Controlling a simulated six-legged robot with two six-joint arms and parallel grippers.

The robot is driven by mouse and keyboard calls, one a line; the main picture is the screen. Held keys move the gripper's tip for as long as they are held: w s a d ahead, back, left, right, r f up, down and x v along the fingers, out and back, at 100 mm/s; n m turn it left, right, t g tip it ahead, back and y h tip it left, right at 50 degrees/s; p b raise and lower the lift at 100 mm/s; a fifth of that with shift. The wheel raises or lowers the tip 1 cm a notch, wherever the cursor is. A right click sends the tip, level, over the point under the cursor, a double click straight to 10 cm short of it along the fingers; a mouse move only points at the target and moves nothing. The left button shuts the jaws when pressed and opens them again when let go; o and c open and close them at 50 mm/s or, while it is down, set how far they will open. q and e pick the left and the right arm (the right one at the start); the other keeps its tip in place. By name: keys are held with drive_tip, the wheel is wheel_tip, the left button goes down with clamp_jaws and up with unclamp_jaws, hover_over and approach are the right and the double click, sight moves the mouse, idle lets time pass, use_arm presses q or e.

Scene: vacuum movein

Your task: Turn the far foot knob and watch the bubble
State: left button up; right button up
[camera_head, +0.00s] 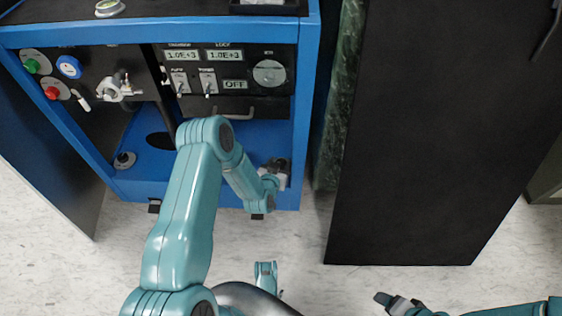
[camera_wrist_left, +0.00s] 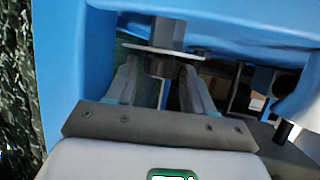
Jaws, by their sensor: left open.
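The blue-framed cabinet (camera_head: 205,195) stands in front of me in the head view. A round bubble level (camera_head: 108,8) with a pale green centre sits on its top at the far left; its bubble is too small to read. My left gripper (camera_head: 277,178) is at the cabinet's lower right corner, its fingertips unclear there. In the left wrist view my left gripper (camera_wrist_left: 160,78) is open, its fingers on either side of a grey foot part below a thin disc (camera_wrist_left: 165,48). I cannot tell whether they touch it. My right gripper (camera_head: 400,303) is low, near the bottom edge, apart from the cabinet.
The cabinet's control panel (camera_head: 225,85) has displays, switches and a dial. Colored buttons and a valve (camera_head: 118,87) are on the left. A dark door-like panel (camera_head: 440,130) stands at the right, beside a green marbled strip (camera_head: 341,100). The pale floor (camera_head: 315,280) is open in front.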

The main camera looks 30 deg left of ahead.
use_arm(q)
drive_tip(key=shift+f, duration=0.15)
drive_tip(key=c, duration=0.8)
drive_tip(key=shift+a+m+h, duration=0.1)
drive_tip(key=shift+m+h, duration=0.2)
drive_tip(key=shift+h, duration=0.1)
drive_tip(key=m+h, duration=0.3)
drive_tip(key=h, duration=0.1)
drive_tip(key=shift+a+t, duration=0.25)
drive_tip(key=shift+t, duration=0.05)
drive_tip(key=shift+w+a+m+g+h, duration=0.1)
drive_tip(key=shift+m+g+h, duration=0.15)
drive_tip(key=shift+m+h, duration=0.9)
drive_tip(key=shift+w+a+m+g+h, duration=0.1)
drive_tip(key=shift+m+g+h, duration=0.15)
drive_tip(key=shift+m+h, duration=0.85)
drive_tip(key=shift+s, duration=0.1)
